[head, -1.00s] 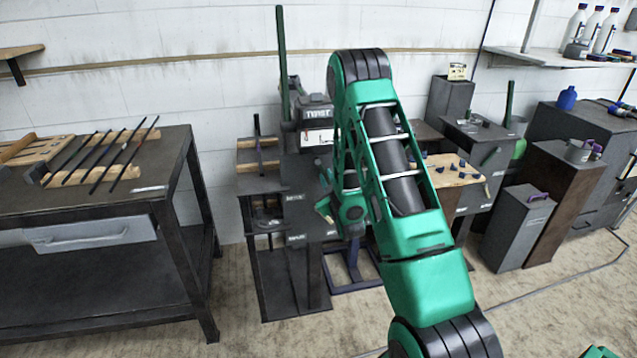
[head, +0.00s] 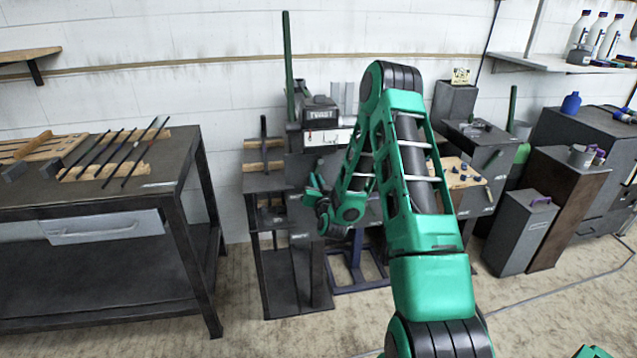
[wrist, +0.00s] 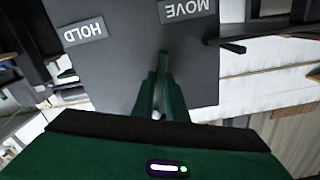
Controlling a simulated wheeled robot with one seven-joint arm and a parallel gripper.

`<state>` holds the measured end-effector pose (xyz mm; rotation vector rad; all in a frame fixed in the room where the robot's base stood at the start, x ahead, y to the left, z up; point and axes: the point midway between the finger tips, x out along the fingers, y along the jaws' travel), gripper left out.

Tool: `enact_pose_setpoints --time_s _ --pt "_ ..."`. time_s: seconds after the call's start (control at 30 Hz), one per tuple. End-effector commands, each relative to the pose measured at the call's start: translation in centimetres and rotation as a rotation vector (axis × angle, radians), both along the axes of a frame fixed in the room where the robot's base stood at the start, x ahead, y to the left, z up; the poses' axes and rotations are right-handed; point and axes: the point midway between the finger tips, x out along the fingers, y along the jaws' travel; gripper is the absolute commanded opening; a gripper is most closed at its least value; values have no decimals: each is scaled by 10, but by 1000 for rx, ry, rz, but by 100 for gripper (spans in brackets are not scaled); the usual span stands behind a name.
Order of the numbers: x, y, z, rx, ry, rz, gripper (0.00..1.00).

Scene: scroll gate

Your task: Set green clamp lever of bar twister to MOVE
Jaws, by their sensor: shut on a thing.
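The bar twister (head: 320,112), a dark machine with a "TWIST" label, stands against the wall in the head view. In the wrist view its dark plate (wrist: 125,50) carries a HOLD label (wrist: 84,31) at left and a MOVE label (wrist: 187,9) at right, both upside down. My gripper (wrist: 160,98) is shut on the clamp lever (wrist: 164,62), seen as a narrow dark-green piece between the fingers. The lever lies between the labels, its visible end nearer MOVE. In the head view my gripper (head: 312,190) is in front of the machine; the lever cannot be made out there.
A workbench (head: 100,205) with several thin bars stands at left. A small stand (head: 268,182) is left of the twister. The floor between workbench and twister is clear.

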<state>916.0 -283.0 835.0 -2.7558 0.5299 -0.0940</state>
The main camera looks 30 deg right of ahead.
Motion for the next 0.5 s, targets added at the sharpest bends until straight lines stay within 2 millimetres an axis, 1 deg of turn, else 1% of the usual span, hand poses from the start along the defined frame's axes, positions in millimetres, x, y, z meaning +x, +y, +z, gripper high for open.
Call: enact_pose_setpoints --time_s 0.03,0.2,0.5 --pt "-1 4 -3 40 -5 2 0" --pt "2 11 0 144 -45 3 0" --pt "4 18 3 250 -86 6 0"
